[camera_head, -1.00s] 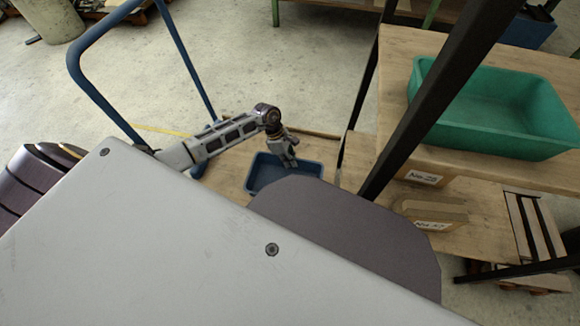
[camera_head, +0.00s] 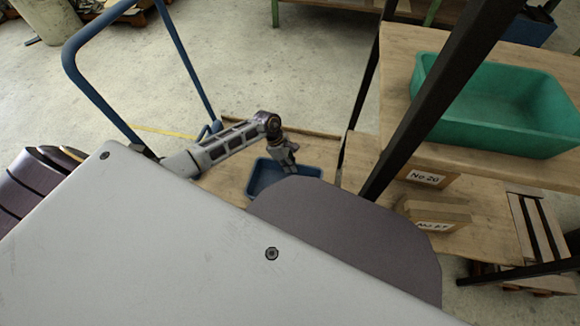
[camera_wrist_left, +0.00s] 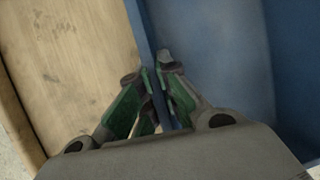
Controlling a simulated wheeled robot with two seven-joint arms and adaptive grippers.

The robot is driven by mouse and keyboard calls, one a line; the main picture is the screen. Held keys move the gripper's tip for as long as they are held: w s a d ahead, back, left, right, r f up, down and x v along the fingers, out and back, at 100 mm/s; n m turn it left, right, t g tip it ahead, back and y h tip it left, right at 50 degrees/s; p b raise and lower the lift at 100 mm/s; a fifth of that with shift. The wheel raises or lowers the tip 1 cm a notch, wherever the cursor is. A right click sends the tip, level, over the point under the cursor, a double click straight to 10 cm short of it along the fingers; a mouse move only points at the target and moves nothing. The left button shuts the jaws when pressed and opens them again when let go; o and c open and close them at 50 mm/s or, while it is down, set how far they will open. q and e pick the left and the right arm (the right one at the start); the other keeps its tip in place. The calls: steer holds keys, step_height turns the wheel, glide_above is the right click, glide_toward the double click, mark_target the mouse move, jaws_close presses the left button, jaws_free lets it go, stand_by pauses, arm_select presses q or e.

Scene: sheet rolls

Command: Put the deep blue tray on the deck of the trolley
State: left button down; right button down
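The deep blue tray (camera_head: 256,176) is over the wooden deck (camera_head: 222,178) of the blue-handled trolley, upright as far as I see. Its near part is hidden behind my own body. Whether its base touches the deck, I cannot tell. My right gripper is not in view.
The trolley's blue handle (camera_head: 85,85) rises at the left. A wooden rack with dark posts (camera_head: 430,100) stands at the right, holding a green tray (camera_head: 490,125) and boxes labelled No 20 (camera_head: 425,177) and another number (camera_head: 437,213). Open floor lies behind.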

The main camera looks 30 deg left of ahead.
arm_select(q)
steer(key=shift+f, duration=0.1)
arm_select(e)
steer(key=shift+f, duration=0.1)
arm_select(q)
steer(key=c, duration=1.6)
jaws_free()
steer(key=shift+c, duration=0.2)
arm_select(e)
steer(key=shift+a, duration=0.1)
